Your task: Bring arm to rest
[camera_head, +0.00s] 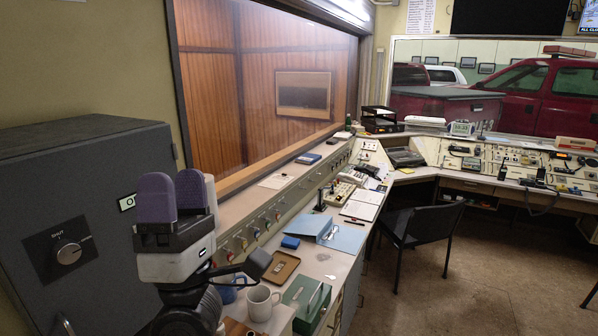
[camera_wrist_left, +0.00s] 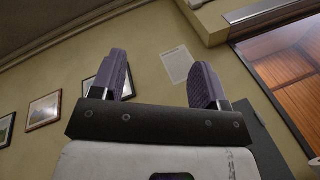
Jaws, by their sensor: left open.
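My left gripper (camera_head: 172,197) rises at the left of the head view, purple fingertips pointing up, in front of the dark grey cabinet. In the left wrist view, its two purple fingers (camera_wrist_left: 162,82) stand apart with nothing between them; the wall and ceiling show beyond. My right gripper is not in view.
The grey cabinet (camera_head: 100,190) with a round knob (camera_head: 68,253) stands close behind my left gripper. Below it on the counter are a white mug (camera_head: 262,303), a brown tray (camera_head: 280,267), a green box (camera_head: 307,303) and a blue folder (camera_head: 340,236). A black chair (camera_head: 425,225) stands right; open floor lies beyond.

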